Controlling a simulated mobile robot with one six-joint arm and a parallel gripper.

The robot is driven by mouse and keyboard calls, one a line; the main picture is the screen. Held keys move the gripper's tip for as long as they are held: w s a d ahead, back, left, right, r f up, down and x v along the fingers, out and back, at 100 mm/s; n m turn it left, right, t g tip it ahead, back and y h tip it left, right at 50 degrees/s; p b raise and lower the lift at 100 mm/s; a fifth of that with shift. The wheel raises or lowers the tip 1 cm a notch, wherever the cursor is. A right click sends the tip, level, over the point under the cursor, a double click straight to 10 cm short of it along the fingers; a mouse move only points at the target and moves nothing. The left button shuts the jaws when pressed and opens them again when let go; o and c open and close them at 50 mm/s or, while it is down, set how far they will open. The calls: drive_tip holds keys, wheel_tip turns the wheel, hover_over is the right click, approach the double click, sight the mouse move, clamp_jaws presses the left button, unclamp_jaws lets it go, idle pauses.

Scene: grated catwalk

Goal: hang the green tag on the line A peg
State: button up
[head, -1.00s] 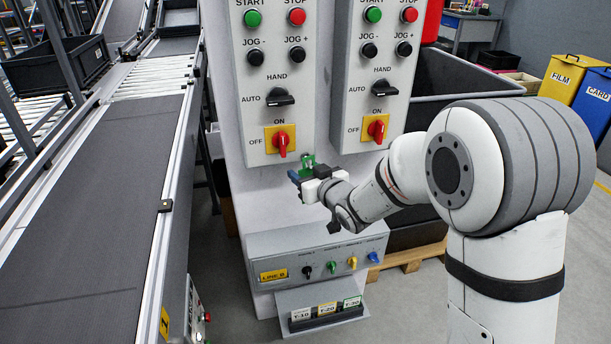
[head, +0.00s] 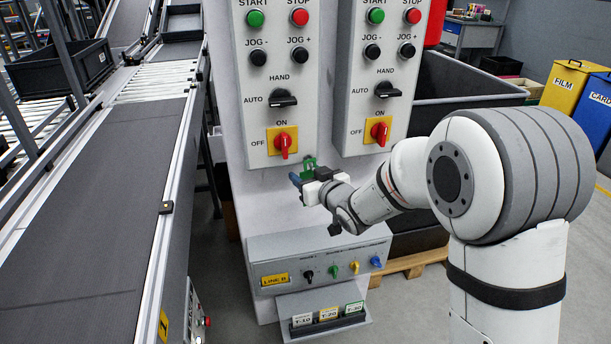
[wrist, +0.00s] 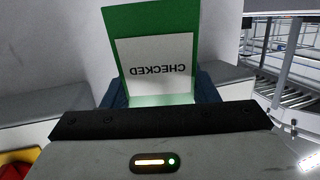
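The green tag (head: 309,164) is held in my gripper (head: 302,180), just below the left control panel. In the wrist view the green tag (wrist: 152,20) stands up between the blue fingers, with a white label reading CHECKED upside down. My gripper (wrist: 155,95) is shut on its near end. No peg marked line A can be made out. The lower box (head: 272,250) has a yellow label that seems to read LINE B, and black, green, yellow and blue knobs or pegs on its front.
A card holder (head: 335,322) with several T-numbered cards sits below the lower box. A conveyor (head: 110,180) runs along the left. Dark bins stand behind on the right.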

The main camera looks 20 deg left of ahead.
drive_tip(key=o, duration=0.6)
drive_tip(key=shift+c, duration=0.2)
drive_tip(key=s+d+r+m+g+h+p, duration=0.1)
drive_tip(key=s+d+r+m+h+p, duration=0.2)
drive_tip(key=d, duration=0.6)
drive_tip(key=s+d+r+m+h+p, duration=0.1)
drive_tip(key=s+d+r+h+p, duration=0.3)
drive_tip(key=d, duration=0.6)
drive_tip(key=s+d+r+m+g+h+p, duration=0.1)
drive_tip(key=s+d+r+m+h+p, duration=0.2)
drive_tip(key=d, duration=0.6)
drive_tip(key=s+d+r+m+g+p, duration=0.1)
drive_tip(key=s+d+r+g+p, duration=0.1)
drive_tip(key=s, duration=0.7)
drive_tip(key=s+d+r+m+g+h+p, duration=0.1)
drive_tip(key=s+d+r+g+p, duration=0.2)
drive_tip(key=s+d, duration=0.3)
drive_tip(key=s+g+p, duration=0.1)
drive_tip(key=s, duration=0.2)
drive_tip(key=shift+s+r+g+h, duration=0.3)
drive_tip(key=shift+s+r, duration=0.05)
